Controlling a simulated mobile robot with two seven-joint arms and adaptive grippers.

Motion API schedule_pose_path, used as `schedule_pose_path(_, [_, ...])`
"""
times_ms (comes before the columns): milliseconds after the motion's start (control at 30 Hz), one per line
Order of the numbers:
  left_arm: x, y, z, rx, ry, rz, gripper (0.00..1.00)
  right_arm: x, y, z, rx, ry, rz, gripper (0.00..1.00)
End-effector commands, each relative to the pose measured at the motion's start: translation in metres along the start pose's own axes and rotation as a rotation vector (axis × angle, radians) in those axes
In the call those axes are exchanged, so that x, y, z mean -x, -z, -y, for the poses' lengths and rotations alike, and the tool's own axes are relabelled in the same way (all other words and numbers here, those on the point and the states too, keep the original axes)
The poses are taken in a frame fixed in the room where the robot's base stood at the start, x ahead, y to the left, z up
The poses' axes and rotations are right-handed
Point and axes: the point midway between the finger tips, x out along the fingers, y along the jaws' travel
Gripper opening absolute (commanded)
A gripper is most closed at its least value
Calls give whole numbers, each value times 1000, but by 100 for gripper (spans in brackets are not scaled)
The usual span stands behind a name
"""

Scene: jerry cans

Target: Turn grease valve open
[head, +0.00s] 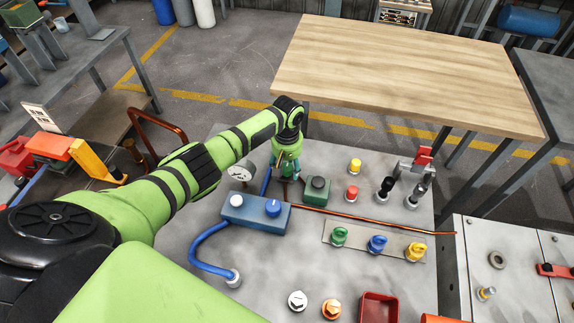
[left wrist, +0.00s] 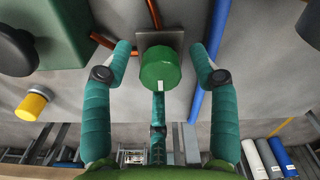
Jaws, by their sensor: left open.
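A green round valve knob (left wrist: 160,68) with a white mark on its near edge sits on a square grey plate in the left wrist view. A copper pipe runs up to this plate. My left gripper (left wrist: 160,62) is open, with one finger on each side of the knob and a third finger below it. Gaps show between the two side fingers and the knob. In the head view my left gripper (head: 287,166) points down at the workbench, beside the gauge, and mostly hides the knob. My right gripper is in neither view.
A green box with a black knob (head: 318,188) stands close right of the gripper. A white gauge (head: 241,172) and a blue hose (head: 265,181) are close left. A blue box (head: 256,212) and several coloured knobs share the grey bench (head: 300,250). A wooden table (head: 400,70) stands behind.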

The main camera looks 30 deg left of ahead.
Motion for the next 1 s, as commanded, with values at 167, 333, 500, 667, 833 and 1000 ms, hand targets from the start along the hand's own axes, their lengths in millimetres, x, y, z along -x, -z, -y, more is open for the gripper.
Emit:
schedule_pose_path(167, [0,0,0,0,0,0,60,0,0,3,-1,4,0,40])
schedule_pose_path(333, [0,0,0,0,0,0,4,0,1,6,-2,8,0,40])
schedule_pose_path(500, [0,0,0,0,0,1,4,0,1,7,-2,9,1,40])
schedule_pose_path(667, [0,0,0,-18,0,1,4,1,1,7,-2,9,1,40])
schedule_pose_path(833, [0,-1,0,-81,1,3,4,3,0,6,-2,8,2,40])
schedule_pose_path(1000, [0,-1,1,-199,2,4,4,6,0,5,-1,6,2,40])
